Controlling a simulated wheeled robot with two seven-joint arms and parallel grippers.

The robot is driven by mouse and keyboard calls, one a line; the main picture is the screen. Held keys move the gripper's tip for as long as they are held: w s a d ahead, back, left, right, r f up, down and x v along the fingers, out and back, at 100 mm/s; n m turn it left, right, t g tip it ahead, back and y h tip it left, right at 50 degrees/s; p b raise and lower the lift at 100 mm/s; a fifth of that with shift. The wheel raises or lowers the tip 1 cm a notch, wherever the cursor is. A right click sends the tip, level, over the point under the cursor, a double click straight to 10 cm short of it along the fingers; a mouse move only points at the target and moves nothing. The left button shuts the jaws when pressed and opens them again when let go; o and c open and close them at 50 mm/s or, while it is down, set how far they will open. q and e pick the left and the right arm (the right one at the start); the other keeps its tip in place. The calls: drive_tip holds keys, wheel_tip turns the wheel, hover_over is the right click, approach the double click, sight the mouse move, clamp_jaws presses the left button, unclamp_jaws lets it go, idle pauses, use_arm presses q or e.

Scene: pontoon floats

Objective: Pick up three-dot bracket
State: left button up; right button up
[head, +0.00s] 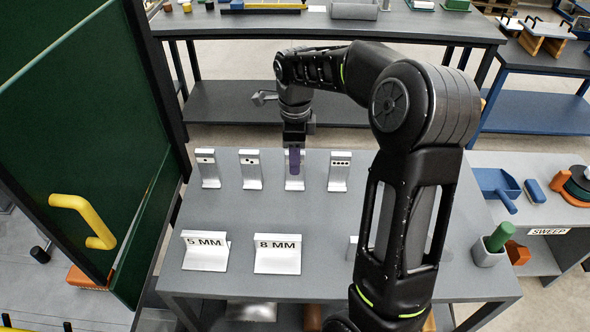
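Several light metal brackets stand upright in a row on the grey table (225,215). The third bracket from the left (294,185) is under my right gripper (294,168), whose purple fingers come down over its upright and hide its dot marking. Whether the fingers touch or grip it cannot be told. To its left stand a bracket (250,172) with few dots and, at the row's left end, another bracket (209,172) with few dots. To its right stands a bracket (340,173) with a longer row of dots. My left gripper is not in view.
Label stands reading 5 MM (205,252) and 8 MM (277,256) sit at the table's front; another is mostly hidden behind my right arm. A green door (90,130) with a yellow handle (85,215) borders the left. A side bench (540,210) stands right.

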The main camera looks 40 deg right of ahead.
drive_tip(key=shift+c, duration=0.4)
clamp_jaws()
idle(0.4)
